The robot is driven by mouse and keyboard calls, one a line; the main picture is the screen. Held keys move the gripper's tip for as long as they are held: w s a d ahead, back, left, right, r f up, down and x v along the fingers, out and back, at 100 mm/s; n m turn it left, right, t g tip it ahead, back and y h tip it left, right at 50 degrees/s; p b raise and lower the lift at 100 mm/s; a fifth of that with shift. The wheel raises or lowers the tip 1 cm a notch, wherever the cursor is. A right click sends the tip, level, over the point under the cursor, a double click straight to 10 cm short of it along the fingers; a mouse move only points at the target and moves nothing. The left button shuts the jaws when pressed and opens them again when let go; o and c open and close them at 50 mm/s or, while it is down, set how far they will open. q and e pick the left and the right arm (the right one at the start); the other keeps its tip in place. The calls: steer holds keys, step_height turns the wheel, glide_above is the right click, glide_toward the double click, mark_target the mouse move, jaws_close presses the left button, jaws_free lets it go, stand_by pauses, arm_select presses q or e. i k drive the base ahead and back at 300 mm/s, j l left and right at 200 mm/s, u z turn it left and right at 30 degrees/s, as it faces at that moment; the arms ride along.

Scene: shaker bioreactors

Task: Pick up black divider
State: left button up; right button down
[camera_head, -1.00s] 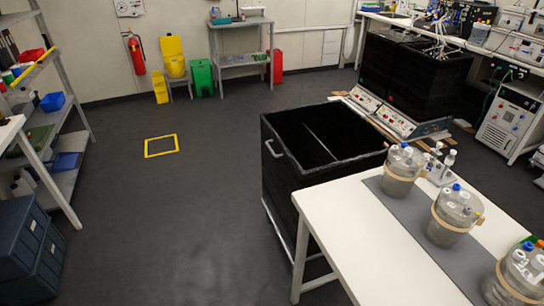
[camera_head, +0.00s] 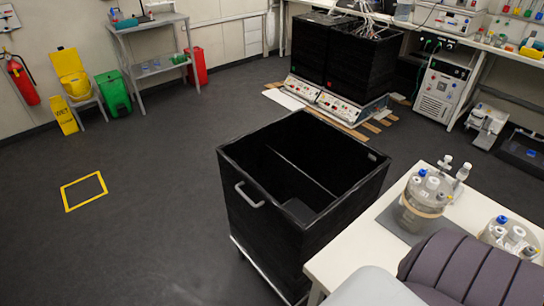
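The black divider (camera_head: 302,172) appears to be a thin upright panel inside the open black bin (camera_head: 262,232). Its pale top edge runs slantwise across the opening; its lower part is lost in the dark interior. The bin stands on a low frame on the floor, with a grey handle on its left-facing side. Neither of my grippers is in view. A part of my arm shows at the bottom right, in front of the table.
A white table (camera_head: 357,250) with clear vessels (camera_head: 424,196) on a grey mat stands close to the bin's right. Two black shaker units (camera_head: 355,62) stand behind it. The floor left of the bin is clear, with a yellow taped square (camera_head: 84,191).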

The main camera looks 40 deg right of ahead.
mark_target(311, 192)
steer(key=i, duration=1.2)
steer(key=i+z, duration=0.1)
steer(key=i, duration=1.15)
steer(key=z, duration=0.45)
steer(key=i+j+z, duration=0.1)
steer(key=z, duration=0.4)
steer(key=i+j+z, duration=0.1)
steer(key=z, duration=0.35)
steer(key=j+z, duration=0.1)
steer(key=z, duration=0.35)
steer(key=j+z, duration=0.1)
steer(key=z, duration=0.4)
steer(key=i, duration=0.05)
